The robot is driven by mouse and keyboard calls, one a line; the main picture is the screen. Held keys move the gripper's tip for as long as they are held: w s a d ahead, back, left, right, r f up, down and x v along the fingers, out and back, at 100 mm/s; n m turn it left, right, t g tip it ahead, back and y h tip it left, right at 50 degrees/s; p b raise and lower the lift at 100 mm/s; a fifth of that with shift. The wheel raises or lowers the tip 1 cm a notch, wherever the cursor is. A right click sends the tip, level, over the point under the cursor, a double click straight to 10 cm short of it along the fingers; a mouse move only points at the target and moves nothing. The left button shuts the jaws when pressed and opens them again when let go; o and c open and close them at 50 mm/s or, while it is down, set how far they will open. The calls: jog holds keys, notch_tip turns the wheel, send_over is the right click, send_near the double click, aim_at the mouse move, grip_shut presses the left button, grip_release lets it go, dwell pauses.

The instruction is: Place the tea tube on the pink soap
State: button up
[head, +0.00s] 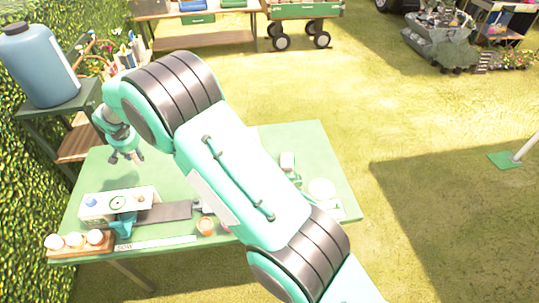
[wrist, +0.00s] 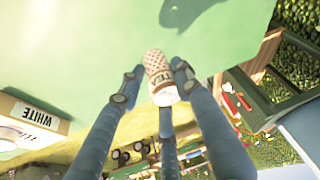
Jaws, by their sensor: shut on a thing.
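The tea tube (wrist: 161,84), a small cylinder with a brown patterned end and a pale label reading "TE", sits between my fingers in the wrist view. My gripper (wrist: 155,82) is shut on it. In the head view my gripper (head: 127,157) hangs over the left part of the green table (head: 165,172), and I cannot make out the tube clearly there. The pink soap cannot be identified for sure; a small pink bit (head: 227,228) shows at the edge of my arm, near the table's front edge. My arm hides the table's middle.
A box with a round mark (head: 118,202) stands at the front left, beside a dark grey strip (head: 165,213). An egg tray (head: 80,253) lies at the front left corner. An orange jar (head: 206,226) stands near the front edge. A blue jug (head: 40,65) stands behind left.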

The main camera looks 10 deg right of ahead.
jog(key=w+d+r+m, duration=0.15)
jog(key=w+d, duration=0.25)
jog(key=d, duration=0.9)
jog(key=r+m+h, duration=0.2)
jog(key=m, duration=0.3)
send_over(288, 160)
jog(key=shift+f, duration=0.1)
jog(key=shift+f+b, duration=0.5)
jog(key=shift+f, duration=1.9)
jog(key=shift+f+b, duration=0.65)
jog(key=shift+f, duration=1.85)
